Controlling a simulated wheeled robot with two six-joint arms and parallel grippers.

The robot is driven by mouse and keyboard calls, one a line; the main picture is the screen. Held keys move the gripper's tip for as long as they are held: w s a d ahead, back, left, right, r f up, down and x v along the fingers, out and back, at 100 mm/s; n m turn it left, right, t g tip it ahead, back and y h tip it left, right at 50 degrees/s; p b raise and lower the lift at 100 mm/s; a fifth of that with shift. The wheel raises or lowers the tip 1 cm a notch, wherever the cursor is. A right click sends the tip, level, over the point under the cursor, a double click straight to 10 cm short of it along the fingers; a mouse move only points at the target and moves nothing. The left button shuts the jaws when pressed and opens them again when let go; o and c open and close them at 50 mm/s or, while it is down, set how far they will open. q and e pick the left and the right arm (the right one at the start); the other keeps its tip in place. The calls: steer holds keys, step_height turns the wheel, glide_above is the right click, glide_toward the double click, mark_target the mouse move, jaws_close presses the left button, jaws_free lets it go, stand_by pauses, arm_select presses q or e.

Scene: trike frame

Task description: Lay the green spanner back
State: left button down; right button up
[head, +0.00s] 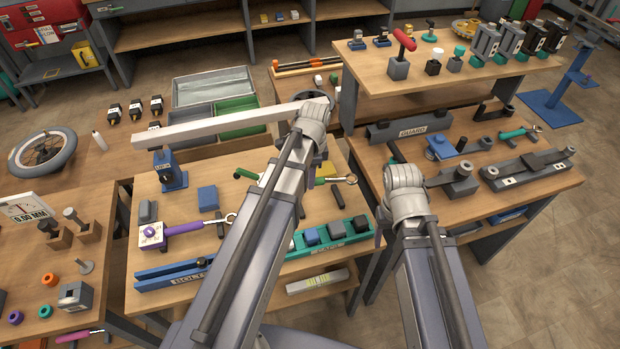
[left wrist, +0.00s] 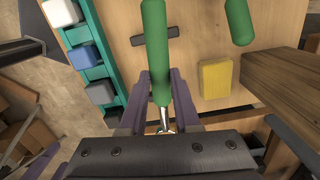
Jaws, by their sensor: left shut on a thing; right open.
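The green spanner (left wrist: 155,50) runs up the left wrist view between the jaws of my left gripper (left wrist: 160,100). The jaws are shut on it near its metal shaft; its green handle reaches out past the top edge. In the head view my left arm partly covers the green spanner (head: 326,181), whose ring end points right. It appears to be over the middle table, but I cannot tell how high. My right gripper (head: 396,153) is open, mostly hidden behind its own wrist, near the right-hand table.
A second green handle (left wrist: 238,20) lies beside it, near a yellow block (left wrist: 215,79). A teal tray (head: 299,249) with several blocks lies at the front. A purple spanner (head: 187,228) lies left. A pale beam (head: 220,125) on a blue stand (head: 171,177) crosses behind.

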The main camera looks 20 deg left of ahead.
arm_select(q)
step_height(320, 180, down, 7)
steer(key=b, duration=0.7)
steer(key=shift+f, duration=0.2)
stand_by(0.5)
steer(key=c, duration=0.5)
jaws_free()
steer(key=shift+c, duration=0.2)
step_height(320, 180, up, 8)
steer(key=p, duration=0.7)
steer(key=shift+d, duration=0.15)
steer(key=shift+f, duration=0.1)
steer(key=shift+w, duration=0.1)
